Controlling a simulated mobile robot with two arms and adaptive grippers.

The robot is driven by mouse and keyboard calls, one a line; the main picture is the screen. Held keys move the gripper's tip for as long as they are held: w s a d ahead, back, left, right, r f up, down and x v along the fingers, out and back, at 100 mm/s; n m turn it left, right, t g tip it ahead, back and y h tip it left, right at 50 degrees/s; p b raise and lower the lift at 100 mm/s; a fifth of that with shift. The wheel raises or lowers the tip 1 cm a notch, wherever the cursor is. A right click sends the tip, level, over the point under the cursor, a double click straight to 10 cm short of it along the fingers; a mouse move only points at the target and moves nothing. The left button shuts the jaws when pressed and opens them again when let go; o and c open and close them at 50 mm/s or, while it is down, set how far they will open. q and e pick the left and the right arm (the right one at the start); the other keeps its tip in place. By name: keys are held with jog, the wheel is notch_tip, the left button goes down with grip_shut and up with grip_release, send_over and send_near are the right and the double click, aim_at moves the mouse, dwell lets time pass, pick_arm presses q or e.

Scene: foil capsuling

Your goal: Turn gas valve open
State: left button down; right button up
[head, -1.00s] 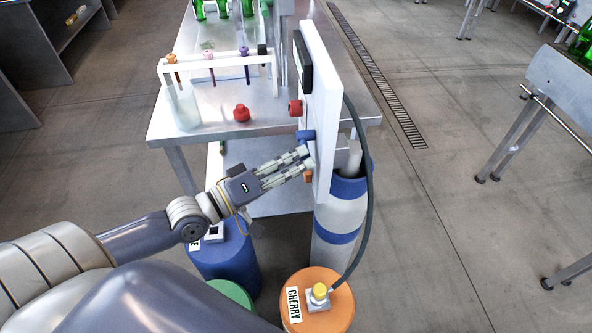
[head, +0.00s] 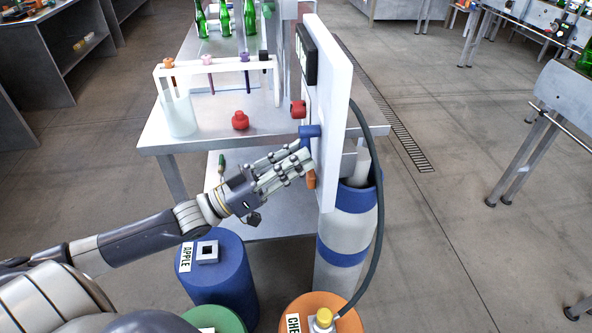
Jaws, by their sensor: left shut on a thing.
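A white upright panel (head: 333,120) carries a red knob (head: 298,109), a blue valve handle (head: 310,131) and an orange knob (head: 311,180), one below another on its left face. My left gripper (head: 300,160) reaches in from the left. Its fingertips are shut at the panel, just below the top of the blue handle and above the orange knob. The fingers hide the lower part of the blue handle and the exact contact. My right gripper is not in view.
A grey and blue cylinder (head: 345,240) stands behind the panel, with a dark hose (head: 379,200) beside it. The table (head: 205,139) holds a rack (head: 215,66) and a red stopper (head: 240,120). Blue (head: 220,267), green and orange drums stand below.

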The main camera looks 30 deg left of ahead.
pick_arm(q)
jog(key=shift+w+a+f+m+g+h+b, duration=0.15)
jog(key=shift+m+h+b, duration=0.1)
jog(key=shift+m, duration=0.2)
jog(key=shift+w+r+m+g+h+b, duration=0.1)
jog(key=shift+m+h+b, duration=0.1)
jog(key=shift+m, duration=0.2)
jog(key=shift+w+a+f+m+g+h+b, duration=0.15)
jog(key=shift+m+h, duration=0.1)
jog(key=shift+m, duration=0.2)
jog(key=shift+r, duration=0.1)
jog(key=c, duration=1.5)
grip_release()
jog(key=v, duration=1.2)
